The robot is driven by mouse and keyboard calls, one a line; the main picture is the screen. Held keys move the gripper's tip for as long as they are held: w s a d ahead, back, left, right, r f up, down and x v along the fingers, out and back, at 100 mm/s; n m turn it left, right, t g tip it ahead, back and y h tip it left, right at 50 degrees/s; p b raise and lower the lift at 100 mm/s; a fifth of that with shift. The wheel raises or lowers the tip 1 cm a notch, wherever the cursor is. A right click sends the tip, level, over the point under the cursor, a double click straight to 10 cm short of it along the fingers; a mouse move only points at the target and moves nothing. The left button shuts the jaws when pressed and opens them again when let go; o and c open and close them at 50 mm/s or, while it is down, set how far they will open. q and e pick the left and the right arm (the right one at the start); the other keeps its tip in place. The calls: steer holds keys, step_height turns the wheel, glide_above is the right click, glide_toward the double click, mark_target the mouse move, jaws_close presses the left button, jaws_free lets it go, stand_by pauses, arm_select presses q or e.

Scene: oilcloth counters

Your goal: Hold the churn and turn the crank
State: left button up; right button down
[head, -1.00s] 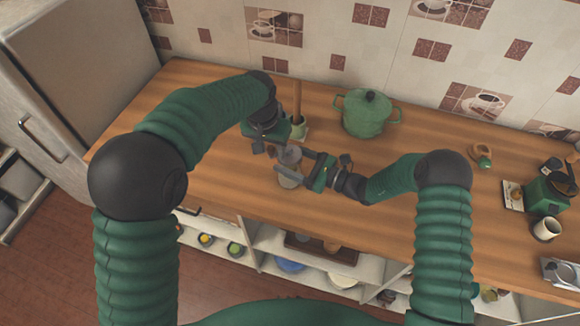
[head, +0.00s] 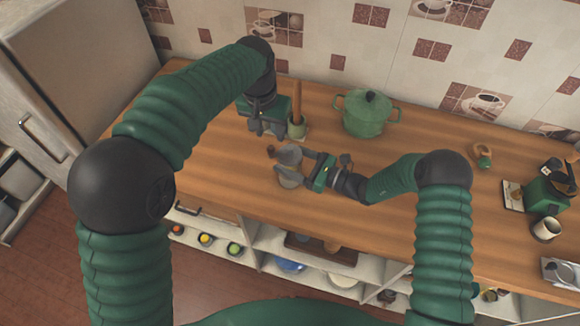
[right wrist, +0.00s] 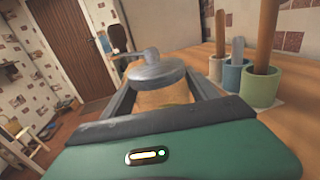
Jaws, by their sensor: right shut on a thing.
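The churn (head: 289,156) is a small upright jar on the counter with a grey metal lid. In the right wrist view its lid (right wrist: 158,75) sits above a tan body. The crank (right wrist: 135,56) sticks out to the left from the lid and ends in a dark upright knob (right wrist: 115,39). My right gripper (head: 298,168) is shut on the churn's body, one finger on each side. My left gripper (head: 267,129) is above and behind the churn, apart from the crank, with its fingers spread and nothing visible between them.
A green utensil pot (head: 297,130) with a wooden handle stands close to my left gripper. A green lidded pot (head: 367,115) stands behind and right of the churn. The counter (head: 225,165) left of the churn is clear.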

steer(key=shift+c, duration=0.7)
jaws_free()
